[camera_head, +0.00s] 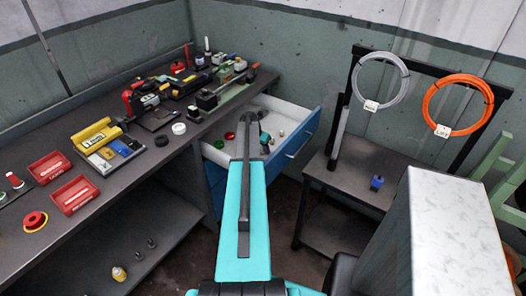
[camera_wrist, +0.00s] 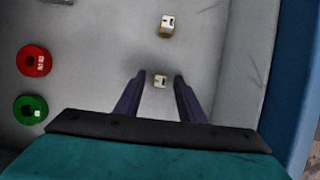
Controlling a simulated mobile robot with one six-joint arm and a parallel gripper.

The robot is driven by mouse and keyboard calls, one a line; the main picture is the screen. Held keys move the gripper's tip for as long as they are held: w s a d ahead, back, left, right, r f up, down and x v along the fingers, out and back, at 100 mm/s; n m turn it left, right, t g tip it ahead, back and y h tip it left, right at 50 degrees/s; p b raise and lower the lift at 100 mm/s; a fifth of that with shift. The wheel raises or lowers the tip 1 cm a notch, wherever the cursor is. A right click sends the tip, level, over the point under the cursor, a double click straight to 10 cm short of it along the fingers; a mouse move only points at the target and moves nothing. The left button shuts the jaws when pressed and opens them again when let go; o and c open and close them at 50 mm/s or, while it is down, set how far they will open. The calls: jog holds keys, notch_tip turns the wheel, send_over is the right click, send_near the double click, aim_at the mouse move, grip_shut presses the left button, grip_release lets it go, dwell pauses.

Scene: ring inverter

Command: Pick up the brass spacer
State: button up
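My gripper (camera_wrist: 158,75) is open over the drawer, with a gap on each side of the nearer block. I cannot tell how far above the floor the fingertips are. In the head view my arm hides the fingertips and part of the drawer.
A red ring (camera_wrist: 34,61) and a green ring (camera_wrist: 30,109) lie left in the open drawer. The drawer's blue wall (camera_wrist: 296,75) bounds the right side. In the head view, a cluttered workbench (camera_head: 178,160) stands left; a stand with a grey coil (camera_head: 380,54) and orange coil (camera_head: 429,105) stands right.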

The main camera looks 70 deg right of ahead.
aim_at(262, 149)
dwell(0.5)
grip_shut()
jog(key=shift+r, duration=0.1)
notch_tip(262, 149, up, 10)
jog(key=b, duration=0.2)
jog(key=shift+b, duration=0.3)
dwell(0.4)
dwell(0.4)
